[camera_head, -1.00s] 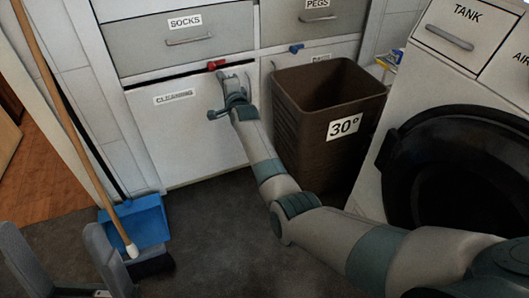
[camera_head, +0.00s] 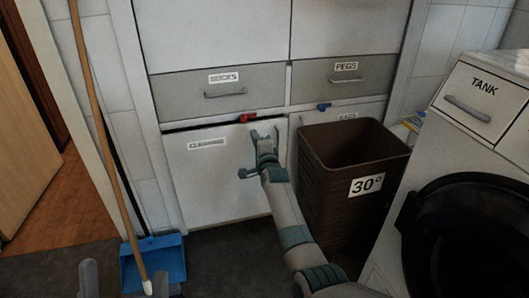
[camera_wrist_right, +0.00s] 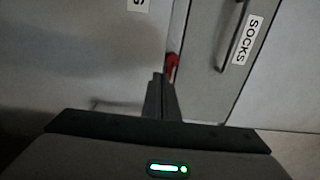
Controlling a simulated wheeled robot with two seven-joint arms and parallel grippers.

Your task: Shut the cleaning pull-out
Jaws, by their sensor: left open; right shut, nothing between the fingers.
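The cleaning pull-out (camera_head: 215,185) has a plain white front with a "CLEANING" label, below the socks drawer (camera_head: 190,85). A dark gap shows along its top edge, so its front appears to stand slightly proud. A red catch (camera_head: 248,117) sits above its upper right corner; it also shows in the right wrist view (camera_wrist_right: 172,66). My right gripper (camera_head: 264,136) is shut and empty at the front's upper right part, close below the catch; contact is unclear. Its fingers (camera_wrist_right: 161,85) show in the right wrist view. My left gripper (camera_head: 124,280) is open and empty at the bottom left.
A brown "30°" basket (camera_head: 345,200) stands right of the pull-out, before the bags front. A blue catch (camera_head: 323,106) is above it. A blue dustpan (camera_head: 165,258) and a long wooden broom handle (camera_head: 98,120) stand at left. The white machine (camera_head: 460,150) is at right.

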